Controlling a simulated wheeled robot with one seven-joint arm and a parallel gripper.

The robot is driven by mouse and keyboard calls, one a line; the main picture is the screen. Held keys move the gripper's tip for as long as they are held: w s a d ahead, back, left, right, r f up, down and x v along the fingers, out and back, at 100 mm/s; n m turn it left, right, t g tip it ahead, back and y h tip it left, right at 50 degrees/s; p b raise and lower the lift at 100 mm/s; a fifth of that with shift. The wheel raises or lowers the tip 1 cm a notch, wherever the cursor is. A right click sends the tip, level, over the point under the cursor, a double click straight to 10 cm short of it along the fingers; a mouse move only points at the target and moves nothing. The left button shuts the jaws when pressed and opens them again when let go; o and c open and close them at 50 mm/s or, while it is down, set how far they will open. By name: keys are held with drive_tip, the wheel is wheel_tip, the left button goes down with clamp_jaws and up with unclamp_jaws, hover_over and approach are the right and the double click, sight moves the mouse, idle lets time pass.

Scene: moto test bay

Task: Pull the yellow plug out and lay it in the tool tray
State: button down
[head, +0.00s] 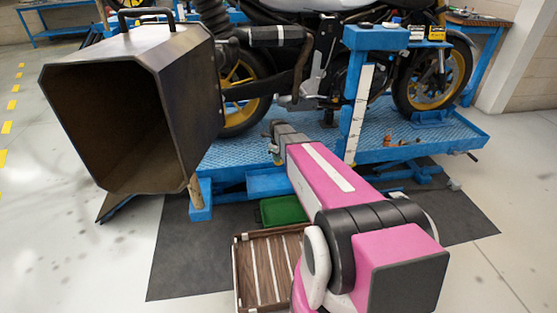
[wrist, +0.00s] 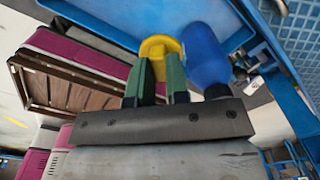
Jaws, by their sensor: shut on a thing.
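The yellow plug (wrist: 158,45) shows in the wrist view as a rounded yellow head between my fingertips. My gripper (wrist: 161,70) has green fingers and is shut on it. Whether the plug's far end sits in anything is hidden. A shallow blue tray (head: 266,184) hangs at the lift's near side, below my gripper. A blue tray surface with a raised rim (wrist: 112,18) lies beyond the plug in the wrist view.
A blue rounded object (wrist: 205,55) is close beside my right finger. A slatted wooden crate (head: 238,275) and a green bin (head: 283,210) are on the floor. A large dark hood (head: 195,95) stands at left. A blue post (head: 360,100) rises right of my gripper.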

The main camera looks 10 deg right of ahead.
drive_tip(key=shift+s+f, duration=0.25)
drive_tip(key=shift+f, duration=5.95)
drive_tip(key=c, duration=1)
unclamp_jaws()
drive_tip(key=shift+c, duration=0.2)
wheel_tip(320, 180, up, 11)
drive_tip(key=shift+f, duration=0.1)
